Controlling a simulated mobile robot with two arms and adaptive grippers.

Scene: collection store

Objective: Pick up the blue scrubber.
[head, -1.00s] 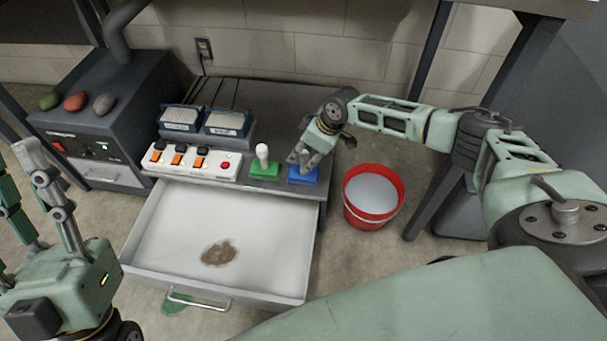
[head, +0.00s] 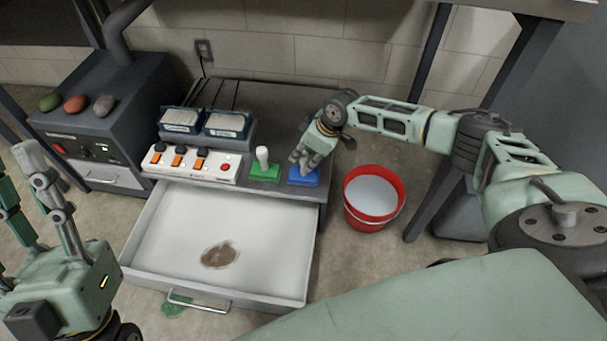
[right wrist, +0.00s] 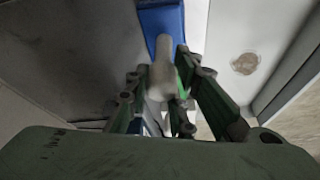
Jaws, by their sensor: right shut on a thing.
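The blue scrubber (head: 304,181) sits on the front right corner of the grey cabinet top, beside a green scrubber with a pale upright handle. In the right wrist view its blue base (right wrist: 160,18) and pale handle (right wrist: 163,55) show. My right gripper (head: 304,167) is over the blue base, shut on the scrubber's handle; its fingers hide the handle in the head view. In the wrist view the gripper (right wrist: 165,85) has its fingers on either side of the handle. My left gripper (head: 16,165) stands at the left edge, fingers apart and empty.
The green scrubber (head: 264,172) stands close left of the blue one. A white switch panel (head: 192,163) is further left. A red bucket (head: 373,212) stands on the floor at right. An open drawer (head: 165,235) with a brown stain juts out below.

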